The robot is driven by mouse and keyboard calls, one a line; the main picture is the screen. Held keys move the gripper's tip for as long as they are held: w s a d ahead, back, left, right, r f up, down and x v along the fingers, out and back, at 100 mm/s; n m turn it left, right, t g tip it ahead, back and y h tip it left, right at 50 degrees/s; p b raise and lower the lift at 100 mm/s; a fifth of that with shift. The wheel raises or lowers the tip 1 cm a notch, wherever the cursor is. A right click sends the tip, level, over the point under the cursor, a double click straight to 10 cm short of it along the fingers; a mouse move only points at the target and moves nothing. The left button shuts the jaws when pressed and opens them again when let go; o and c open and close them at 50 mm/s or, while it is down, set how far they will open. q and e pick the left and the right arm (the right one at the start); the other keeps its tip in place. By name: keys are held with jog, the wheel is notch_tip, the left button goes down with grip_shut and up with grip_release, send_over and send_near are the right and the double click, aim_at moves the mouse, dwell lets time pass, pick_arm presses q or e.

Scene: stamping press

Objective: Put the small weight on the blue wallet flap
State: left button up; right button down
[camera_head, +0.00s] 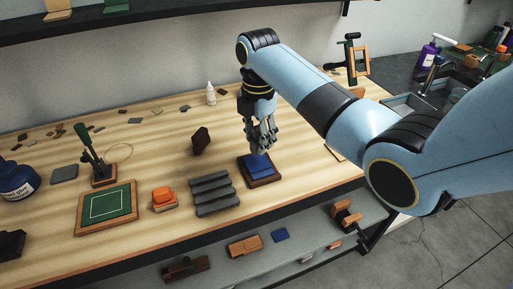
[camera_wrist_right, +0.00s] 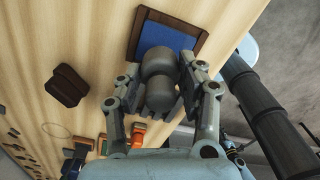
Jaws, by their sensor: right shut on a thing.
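The blue wallet flap (camera_head: 260,163) lies in a brown wooden tray (camera_head: 263,182) near the front of the bench. It also shows in the right wrist view (camera_wrist_right: 165,34), partly covered by the weight. The small weight (camera_wrist_right: 158,66) is a grey, rounded cylinder with a narrower neck. My right gripper (camera_wrist_right: 160,88) is shut on it, with one finger on each side. In the head view my right gripper (camera_head: 263,143) points down just over the far side of the flap. I cannot tell the weight from the fingers there. My left gripper is not in view.
A dark ridged block (camera_head: 211,193) stands left of the tray, with an orange item (camera_head: 163,197) and a green mat (camera_head: 107,207) beyond it. A dark brown block (camera_head: 201,140) stands upright behind. The bench's front edge is close to the tray.

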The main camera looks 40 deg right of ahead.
aim_at(257, 128)
notch_tip(257, 128, down, 4)
jog(key=shift+a+r, duration=0.1)
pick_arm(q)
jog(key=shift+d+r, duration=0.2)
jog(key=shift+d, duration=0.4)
pick_arm(e)
jog(key=shift+f, duration=0.2)
jog(key=c, duration=0.8)
grip_release()
jog(key=shift+f, duration=0.1)
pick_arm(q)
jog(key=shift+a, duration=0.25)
pick_arm(e)
jog(key=shift+r, duration=0.25)
notch_tip(257, 128, up, 12)
jog(key=shift+f, duration=0.1)
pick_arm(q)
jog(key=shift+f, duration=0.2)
